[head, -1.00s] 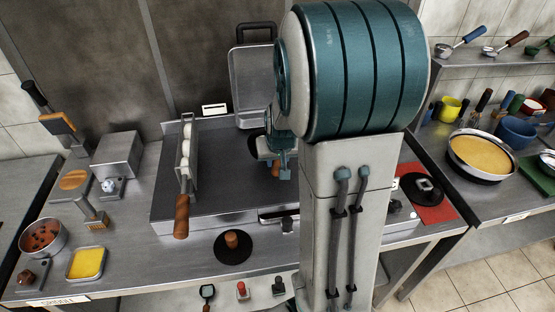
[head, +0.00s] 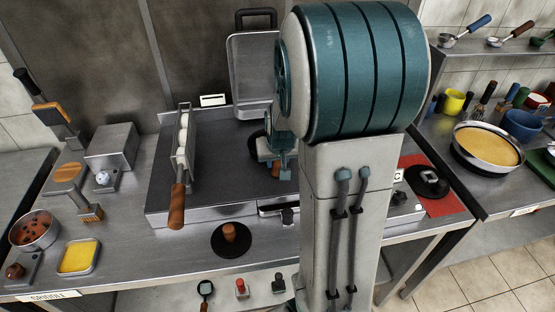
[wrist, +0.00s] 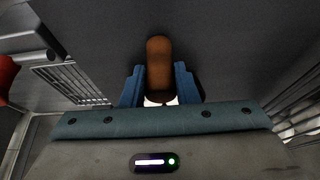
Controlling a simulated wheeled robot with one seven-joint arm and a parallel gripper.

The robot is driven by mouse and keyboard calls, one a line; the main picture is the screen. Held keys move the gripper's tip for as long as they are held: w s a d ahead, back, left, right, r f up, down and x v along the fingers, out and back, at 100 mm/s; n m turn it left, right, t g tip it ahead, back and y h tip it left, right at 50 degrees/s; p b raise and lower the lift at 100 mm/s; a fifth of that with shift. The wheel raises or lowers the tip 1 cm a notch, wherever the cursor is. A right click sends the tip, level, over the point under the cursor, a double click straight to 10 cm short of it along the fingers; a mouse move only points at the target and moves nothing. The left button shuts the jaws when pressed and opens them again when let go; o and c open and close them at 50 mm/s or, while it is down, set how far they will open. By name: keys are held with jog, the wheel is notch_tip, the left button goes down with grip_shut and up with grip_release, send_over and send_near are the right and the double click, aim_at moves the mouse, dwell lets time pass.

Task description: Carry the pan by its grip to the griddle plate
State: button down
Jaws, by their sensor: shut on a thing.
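My gripper (wrist: 160,90) is shut on the brown grip (wrist: 159,62) of the pan, with one blue finger on each side of it. In the head view my gripper (head: 281,160) hangs over the dark griddle plate (head: 220,165), partly behind my arm. A dark rounded edge of the pan (head: 255,146) shows to its left; most of the pan is hidden. The brown grip (head: 276,170) shows just below it. I cannot tell whether the pan touches the plate.
A wire basket (head: 184,150) with a wooden handle lies on the plate's left side. A black round press (head: 231,242) sits on the counter in front. A raised metal lid (head: 252,75) stands behind. The plate's middle left is clear.

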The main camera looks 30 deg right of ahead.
jog(key=shift+f, duration=0.3)
jog(key=c, duration=1)
grip_release()
jog(key=shift+c, duration=0.2)
jog(key=shift+s+a+r, duration=0.1)
jog(key=shift+s+r, duration=0.05)
jog(key=shift+r, duration=0.3)
jog(key=v, duration=1.2)
jog(key=shift+s+r+b, duration=0.25)
jog(key=shift+r+b, duration=0.05)
jog(key=shift+b, duration=0.1)
jog(key=shift+a, duration=0.1)
